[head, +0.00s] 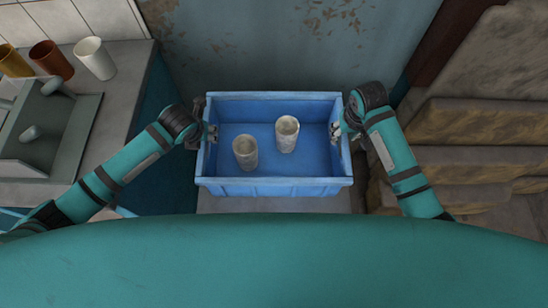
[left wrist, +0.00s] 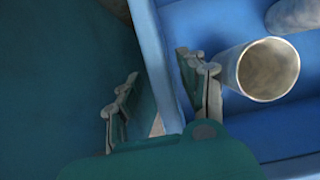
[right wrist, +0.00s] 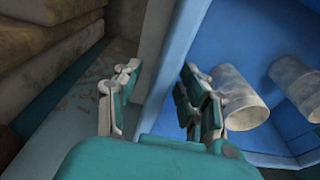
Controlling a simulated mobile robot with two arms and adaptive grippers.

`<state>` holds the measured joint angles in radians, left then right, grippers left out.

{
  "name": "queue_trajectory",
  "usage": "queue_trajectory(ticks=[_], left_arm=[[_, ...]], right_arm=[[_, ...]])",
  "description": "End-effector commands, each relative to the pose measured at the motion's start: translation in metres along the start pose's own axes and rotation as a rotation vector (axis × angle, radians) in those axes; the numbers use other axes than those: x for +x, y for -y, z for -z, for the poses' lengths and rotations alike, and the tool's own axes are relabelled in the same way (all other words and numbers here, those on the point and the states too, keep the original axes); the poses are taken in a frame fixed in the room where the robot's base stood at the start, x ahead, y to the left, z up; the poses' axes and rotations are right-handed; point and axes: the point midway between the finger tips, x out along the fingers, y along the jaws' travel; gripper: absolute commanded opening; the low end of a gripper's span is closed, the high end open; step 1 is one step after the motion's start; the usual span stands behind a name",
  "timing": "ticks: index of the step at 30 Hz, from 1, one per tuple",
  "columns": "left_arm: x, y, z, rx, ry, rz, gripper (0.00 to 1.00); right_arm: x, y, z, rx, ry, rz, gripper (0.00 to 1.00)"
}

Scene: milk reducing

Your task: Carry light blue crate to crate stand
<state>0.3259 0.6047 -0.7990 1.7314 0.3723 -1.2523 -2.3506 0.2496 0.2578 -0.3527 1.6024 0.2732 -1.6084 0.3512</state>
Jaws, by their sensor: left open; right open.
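The light blue crate (head: 275,187) stands upright in front of me, with two pale cups inside, the left cup (head: 245,152) and the right cup (head: 287,134). My left gripper (head: 207,134) is open at the crate's left wall. In the left wrist view my left gripper (left wrist: 155,78) has one finger on each side of that wall (left wrist: 152,50). My right gripper (head: 343,131) is open at the right wall. In the right wrist view my right gripper (right wrist: 160,72) straddles that wall (right wrist: 172,60). I cannot make out a crate stand for certain.
A counter (head: 118,100) at the left holds a grey sink unit (head: 75,125) and several cups, including a white one (head: 94,58). A worn blue-grey wall (head: 270,60) is behind the crate. Brown stepped blocks (head: 470,120) stand at the right, close to my right arm.

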Motion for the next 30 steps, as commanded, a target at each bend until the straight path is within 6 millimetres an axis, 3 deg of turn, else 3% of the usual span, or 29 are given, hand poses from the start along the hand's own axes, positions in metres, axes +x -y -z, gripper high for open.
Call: queue_trajectory(ticks=[5, 15, 21, 26, 30], left_arm=[[-0.011, 0.001, -0.001, 0.002, 0.003, 0.003, 0.41], [-0.08, 0.0, -0.002, 0.002, 0.005, 0.001, 0.41], [-0.11, 0.0, -0.001, 0.001, 0.002, 0.0, 0.41], [-0.119, 0.0, 0.0, 0.0, 0.001, -0.001, 0.41], [-0.12, -0.001, 0.0, -0.001, -0.001, -0.001, 0.41]], right_arm=[[0.0, 0.001, 0.0, -0.001, 0.0, 0.002, 0.41], [0.0, 0.002, 0.0, -0.002, 0.0, 0.003, 0.41], [0.0, 0.002, 0.0, -0.002, 0.0, 0.003, 0.41], [-0.003, 0.002, 0.0, -0.002, -0.001, 0.004, 0.41], [-0.02, 0.002, 0.002, -0.003, -0.006, 0.004, 0.41]])
